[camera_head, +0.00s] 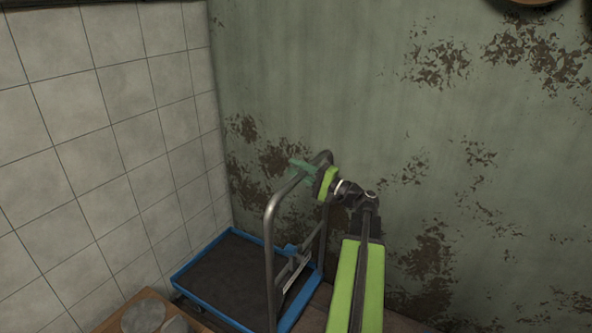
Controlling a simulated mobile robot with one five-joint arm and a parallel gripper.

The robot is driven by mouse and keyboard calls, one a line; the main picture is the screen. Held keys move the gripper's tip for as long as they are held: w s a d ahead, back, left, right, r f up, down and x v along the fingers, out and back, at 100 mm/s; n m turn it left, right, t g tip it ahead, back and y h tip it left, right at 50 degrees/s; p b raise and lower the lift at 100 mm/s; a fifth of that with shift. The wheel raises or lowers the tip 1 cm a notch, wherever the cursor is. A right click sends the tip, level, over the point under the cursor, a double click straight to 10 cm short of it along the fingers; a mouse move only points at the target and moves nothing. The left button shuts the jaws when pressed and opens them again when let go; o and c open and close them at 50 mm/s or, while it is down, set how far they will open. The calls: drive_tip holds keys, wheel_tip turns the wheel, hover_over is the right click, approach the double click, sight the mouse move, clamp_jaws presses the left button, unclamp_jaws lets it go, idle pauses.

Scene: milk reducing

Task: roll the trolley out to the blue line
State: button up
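The trolley (226,302) stands at the lower middle, in the corner between the tiled wall and the green wall. It has a dark flat deck with a blue rim and a grey tubular push handle (270,240) rising at its near right side. My gripper (303,172) is at the top bar of the handle, near its far end. Its green fingers overlap the bar in the picture. I cannot tell whether they are closed on it or only around or beside it. The deck looks empty. No blue line is in view.
A white tiled wall (100,150) runs along the left, close to the trolley. A green wall (400,80) with peeling paint stands behind. A wooden surface with round grey objects (143,316) is at the bottom left. A little brown floor shows at the bottom right.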

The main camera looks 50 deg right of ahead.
clamp_jaws()
idle(1.0)
